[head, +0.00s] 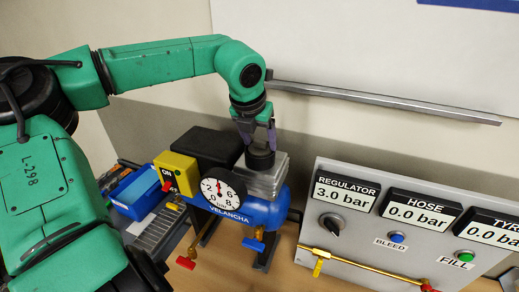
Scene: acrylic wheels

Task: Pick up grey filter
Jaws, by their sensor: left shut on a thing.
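The grey filter (261,155) is a dark grey, round piece at the top of the blue compressor (262,213), above its finned metal block. My left gripper (257,140) comes down from above and is shut on the filter. Whether the filter touches the block below cannot be told from this view. My right gripper is not in view.
A yellow switch box (176,172), a black box (213,147) and a round gauge (222,190) sit on the compressor. A panel with pressure displays (345,194) stands at the right. A blue bin (137,190) is at the left. A metal rail (390,101) runs along the wall.

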